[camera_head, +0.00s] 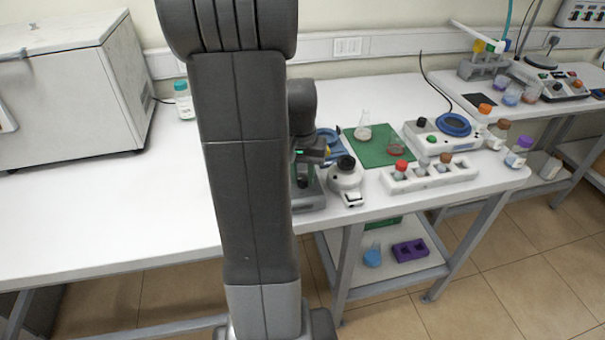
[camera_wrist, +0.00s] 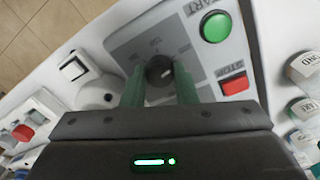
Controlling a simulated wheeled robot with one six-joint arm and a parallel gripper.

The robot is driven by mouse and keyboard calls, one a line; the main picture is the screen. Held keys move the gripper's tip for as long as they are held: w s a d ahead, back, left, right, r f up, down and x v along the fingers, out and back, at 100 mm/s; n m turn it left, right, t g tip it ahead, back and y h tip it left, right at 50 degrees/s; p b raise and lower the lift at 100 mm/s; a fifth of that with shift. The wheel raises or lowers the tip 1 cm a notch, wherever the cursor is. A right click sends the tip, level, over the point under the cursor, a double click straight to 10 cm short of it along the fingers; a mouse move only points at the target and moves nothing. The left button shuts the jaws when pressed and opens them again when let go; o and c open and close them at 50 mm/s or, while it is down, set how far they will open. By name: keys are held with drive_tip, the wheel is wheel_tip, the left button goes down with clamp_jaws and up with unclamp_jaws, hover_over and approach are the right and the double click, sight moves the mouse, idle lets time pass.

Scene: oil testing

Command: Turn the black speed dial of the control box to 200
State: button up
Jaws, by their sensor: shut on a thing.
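The control box has a light grey panel (camera_wrist: 125,42), with a green START button (camera_wrist: 215,27) and a red STOP button (camera_wrist: 235,85) to the right. The black speed dial (camera_wrist: 160,68) sits on the panel, between the green fingers of my gripper (camera_wrist: 160,80). My gripper is shut on the dial. Faint scale marks surround the dial, but their numbers are too small to read, so I cannot tell the setting. In the head view, my gripper (camera_head: 310,154) is at the control box (camera_head: 309,201), which my arm partly hides.
A white device with a black knob (camera_head: 346,163) stands close right of the box. Beyond it are a white rack (camera_head: 440,180), a green mat (camera_head: 378,155) with a flask (camera_head: 364,128), and a device with a blue ring (camera_head: 453,124). The table left of my arm is mostly clear.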

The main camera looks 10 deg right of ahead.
sight(301, 178)
drive_tip(key=o, duration=1)
drive_tip(key=shift+r, duration=0.15)
drive_tip(key=r, duration=1.3)
drive_tip(key=shift+w+a+r, duration=0.1)
drive_tip(key=shift+a+r, duration=0.1)
drive_tip(key=shift+r, duration=0.1)
drive_tip(key=shift+f, duration=0.15)
drive_tip(key=f, duration=1.3)
drive_tip(key=shift+d+f, duration=0.25)
drive_tip(key=shift+f, duration=0.05)
